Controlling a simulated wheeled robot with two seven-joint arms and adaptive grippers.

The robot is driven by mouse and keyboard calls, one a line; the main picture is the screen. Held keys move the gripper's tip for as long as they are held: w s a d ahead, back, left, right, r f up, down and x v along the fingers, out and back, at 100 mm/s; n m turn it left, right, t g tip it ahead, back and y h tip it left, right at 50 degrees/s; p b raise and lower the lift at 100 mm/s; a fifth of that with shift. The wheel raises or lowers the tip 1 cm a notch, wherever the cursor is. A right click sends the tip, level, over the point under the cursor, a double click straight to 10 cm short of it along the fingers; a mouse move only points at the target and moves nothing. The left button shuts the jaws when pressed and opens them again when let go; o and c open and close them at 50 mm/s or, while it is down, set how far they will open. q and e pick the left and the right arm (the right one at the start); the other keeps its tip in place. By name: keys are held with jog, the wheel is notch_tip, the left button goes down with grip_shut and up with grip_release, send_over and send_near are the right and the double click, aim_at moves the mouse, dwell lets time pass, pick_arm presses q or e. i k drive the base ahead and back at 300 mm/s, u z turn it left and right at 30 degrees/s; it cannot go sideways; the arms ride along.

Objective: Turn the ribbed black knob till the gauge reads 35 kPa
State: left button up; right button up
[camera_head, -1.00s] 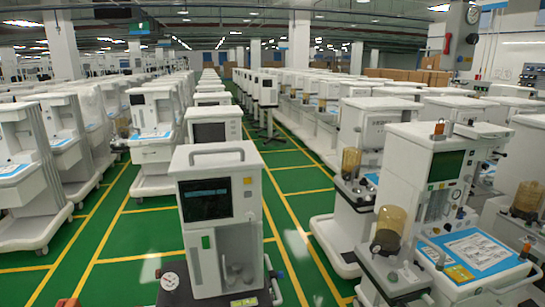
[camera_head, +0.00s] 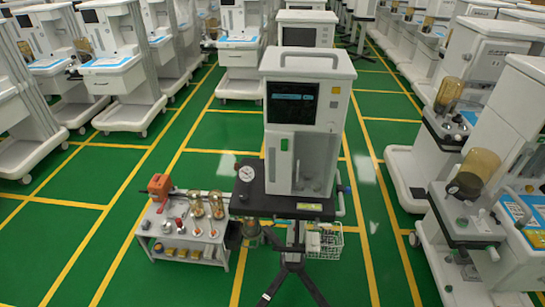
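A small round white-faced gauge (camera_head: 246,174) sits at the left end of a black stand top (camera_head: 300,207), beside a white machine. Its needle and scale are too small to read. I cannot make out the ribbed black knob for certain; the dark parts around the gauge blend together. Neither of my grippers is in view.
The white anaesthesia machine (camera_head: 305,110) stands upright on the black top. A low grey trolley (camera_head: 180,228) with an orange device (camera_head: 160,187) and glass jars is to its left. A wire basket (camera_head: 325,243) hangs below.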

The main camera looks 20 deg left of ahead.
aim_at(244, 196)
jog(key=u, duration=0.45)
jog(key=k, duration=0.5)
jog(key=z, duration=0.3)
jog(key=i, duration=1.3)
jog(key=u, duration=0.65)
